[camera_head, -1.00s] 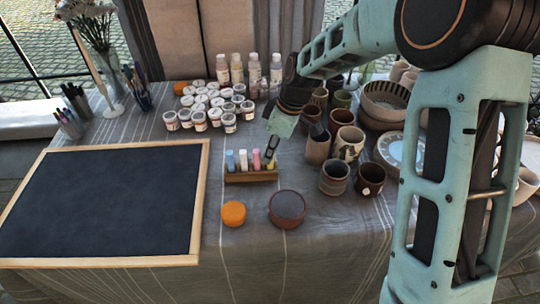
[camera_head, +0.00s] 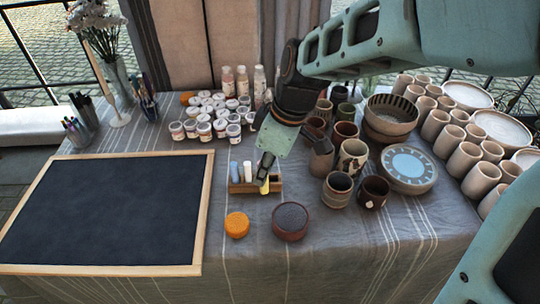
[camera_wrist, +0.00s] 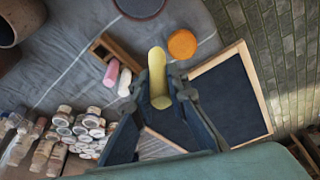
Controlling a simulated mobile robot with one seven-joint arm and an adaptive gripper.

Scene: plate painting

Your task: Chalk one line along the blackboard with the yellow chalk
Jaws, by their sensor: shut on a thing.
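The yellow chalk (camera_head: 265,187) is in my gripper (camera_head: 265,174), just in front of the right part of the wooden chalk holder (camera_head: 243,188). In the wrist view the yellow chalk (camera_wrist: 158,62) stands out between the two fingers of my gripper (camera_wrist: 163,90), which are shut on it. It looks clear of the holder there. The blackboard (camera_head: 105,210), with a light wooden frame, lies on the table to the left. Its surface looks dark and bare, and it also shows in the wrist view (camera_wrist: 232,105).
The holder keeps a blue chalk (camera_head: 235,172) and a white chalk (camera_head: 248,171); a pink chalk (camera_wrist: 111,73) shows in the wrist view. An orange round piece (camera_head: 237,225) and a dark round dish (camera_head: 290,221) lie in front. Paint jars (camera_head: 205,130) stand behind, cups (camera_head: 337,188) right.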

